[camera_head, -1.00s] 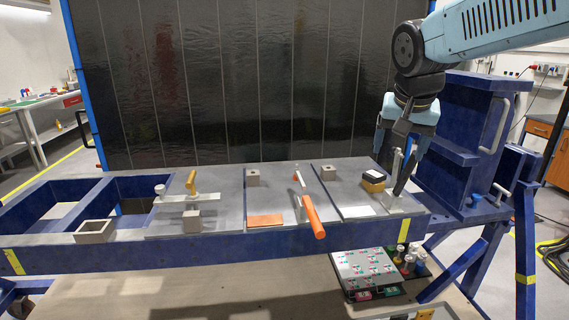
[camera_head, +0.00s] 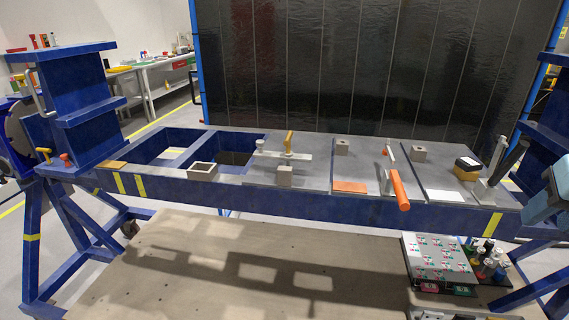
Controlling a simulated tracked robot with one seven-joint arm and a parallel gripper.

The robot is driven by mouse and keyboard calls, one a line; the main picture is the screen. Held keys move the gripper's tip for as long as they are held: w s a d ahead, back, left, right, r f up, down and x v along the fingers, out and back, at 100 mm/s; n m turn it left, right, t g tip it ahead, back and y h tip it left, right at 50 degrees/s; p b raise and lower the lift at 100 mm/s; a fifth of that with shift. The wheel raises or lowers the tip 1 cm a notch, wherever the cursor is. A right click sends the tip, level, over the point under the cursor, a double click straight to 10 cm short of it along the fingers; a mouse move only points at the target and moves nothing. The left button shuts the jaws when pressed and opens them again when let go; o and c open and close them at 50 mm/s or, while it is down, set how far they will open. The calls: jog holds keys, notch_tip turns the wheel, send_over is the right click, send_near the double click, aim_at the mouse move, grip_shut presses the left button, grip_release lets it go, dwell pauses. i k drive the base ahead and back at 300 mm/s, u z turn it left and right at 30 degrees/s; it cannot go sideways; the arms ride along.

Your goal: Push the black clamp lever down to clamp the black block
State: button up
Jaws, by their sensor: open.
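The black clamp lever (camera_head: 514,158) stands raised at the right end of the blue bench, slanting up to the right. A light grey upright piece (camera_head: 497,156) stands next to it, on the same clamp base. The black block (camera_head: 467,164) sits on a yellowish block just left of the lever, and the lever's arm is not down on it. A teal part of my arm shows at the right edge, in front of and to the right of the lever. My gripper's fingers are out of the picture.
A blue stand (camera_head: 80,110) rises at the left. A tray with small parts (camera_head: 440,258) lies below right.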

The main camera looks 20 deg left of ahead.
aim_at(522, 146)
jog(key=u, duration=0.05)
jog(key=k, duration=0.35)
jog(key=z, duration=0.35)
jog(key=i, duration=0.15)
jog(key=u, duration=2.4)
jog(key=k, duration=1.15)
jog(key=z, duration=0.65)
jog(key=i, duration=1.05)
jog(key=z, duration=0.1)
